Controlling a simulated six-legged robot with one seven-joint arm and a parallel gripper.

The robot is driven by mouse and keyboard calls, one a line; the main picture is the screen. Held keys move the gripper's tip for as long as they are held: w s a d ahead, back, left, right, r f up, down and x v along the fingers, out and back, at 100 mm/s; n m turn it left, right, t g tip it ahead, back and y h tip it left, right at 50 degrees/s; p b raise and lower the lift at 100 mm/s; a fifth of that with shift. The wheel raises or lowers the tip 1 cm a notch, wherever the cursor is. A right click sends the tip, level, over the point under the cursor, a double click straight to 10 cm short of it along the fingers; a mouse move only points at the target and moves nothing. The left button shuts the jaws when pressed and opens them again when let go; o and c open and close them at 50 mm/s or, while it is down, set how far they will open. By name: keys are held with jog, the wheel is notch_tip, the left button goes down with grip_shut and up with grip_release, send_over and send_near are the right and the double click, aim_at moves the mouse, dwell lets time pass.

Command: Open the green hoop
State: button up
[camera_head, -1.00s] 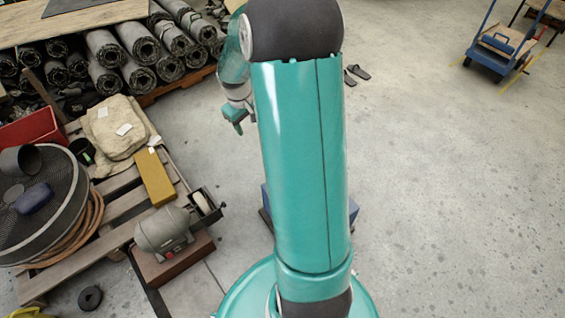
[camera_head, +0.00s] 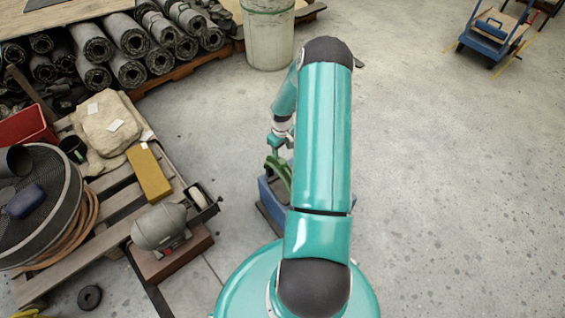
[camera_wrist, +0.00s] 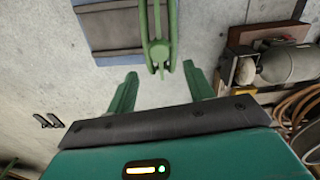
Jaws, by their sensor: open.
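The green hoop (camera_head: 284,174) stands at the blue box (camera_head: 269,203), partly hidden behind my arm in the head view. My gripper (camera_head: 276,145) is small and partly hidden in the head view.
The floor at right is clear up to a blue trolley (camera_head: 492,38).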

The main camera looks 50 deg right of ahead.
aim_at(282, 161)
notch_tip(282, 161, down, 10)
jog(key=shift+r, duration=0.25)
grip_shut()
